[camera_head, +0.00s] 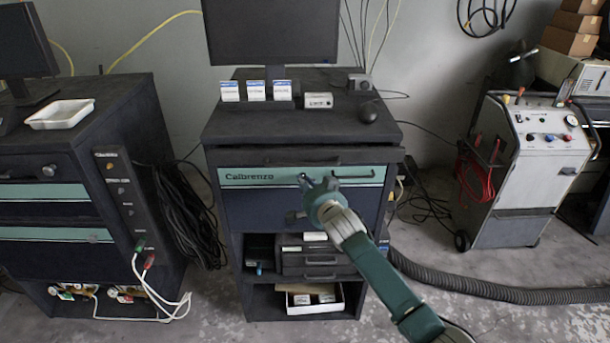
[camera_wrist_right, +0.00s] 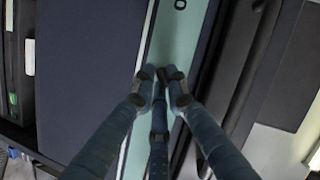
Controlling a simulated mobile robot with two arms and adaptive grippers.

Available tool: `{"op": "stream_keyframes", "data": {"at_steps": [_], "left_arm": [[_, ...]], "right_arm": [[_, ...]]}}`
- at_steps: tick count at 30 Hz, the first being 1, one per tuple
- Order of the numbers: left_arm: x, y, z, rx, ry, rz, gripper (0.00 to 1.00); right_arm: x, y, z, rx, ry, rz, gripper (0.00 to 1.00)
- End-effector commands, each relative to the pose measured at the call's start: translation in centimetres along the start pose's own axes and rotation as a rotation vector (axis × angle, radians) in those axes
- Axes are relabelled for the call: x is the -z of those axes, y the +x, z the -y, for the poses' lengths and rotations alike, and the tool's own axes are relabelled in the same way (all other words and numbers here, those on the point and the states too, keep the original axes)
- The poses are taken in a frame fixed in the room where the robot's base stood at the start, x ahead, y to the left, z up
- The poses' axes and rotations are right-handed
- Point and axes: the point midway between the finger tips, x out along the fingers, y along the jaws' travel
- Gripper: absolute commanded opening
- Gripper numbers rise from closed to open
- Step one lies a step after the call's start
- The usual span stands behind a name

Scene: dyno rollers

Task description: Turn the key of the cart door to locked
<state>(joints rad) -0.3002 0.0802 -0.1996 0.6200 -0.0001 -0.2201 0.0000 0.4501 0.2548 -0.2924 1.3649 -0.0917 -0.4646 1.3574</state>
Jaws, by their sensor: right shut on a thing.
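The Calbrenzo cart (camera_head: 217,215) stands in the middle of the head view. Its dark blue door panel (camera_head: 258,212) is below a teal band (camera_head: 285,178), and it shows at the left in the right wrist view (camera_wrist_right: 100,70). My right gripper (camera_head: 316,187) is in front of the band, its arm coming from the lower right. In the right wrist view its fingertips (camera_wrist_right: 161,76) are closed together over the teal band on a small dark thing, likely the key. The fingers mostly hide it, so its turn angle cannot be told. My left gripper is not in view.
A monitor (camera_head: 270,30), small boxes (camera_head: 255,91) and a mouse (camera_head: 367,112) are on the cart top. Another dark cabinet (camera_head: 60,215) stands at left, a white wheeled machine (camera_head: 530,170) at right. A black hose (camera_head: 480,288) lies on the floor.

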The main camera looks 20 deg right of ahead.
Motion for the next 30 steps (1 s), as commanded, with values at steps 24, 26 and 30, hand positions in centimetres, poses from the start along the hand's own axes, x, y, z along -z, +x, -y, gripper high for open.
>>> {"op": "stream_keyframes", "data": {"at_steps": [24,26,30], "left_arm": [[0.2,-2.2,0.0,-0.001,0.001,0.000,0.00],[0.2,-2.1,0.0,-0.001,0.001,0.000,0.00],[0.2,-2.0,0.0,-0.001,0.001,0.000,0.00]], "right_arm": [[0.0,0.0,0.4,-0.276,-0.662,0.000,0.00],[0.0,0.0,0.5,-0.289,-0.695,0.000,0.00],[0.1,0.0,0.5,-0.313,-0.752,0.000,0.00]]}}
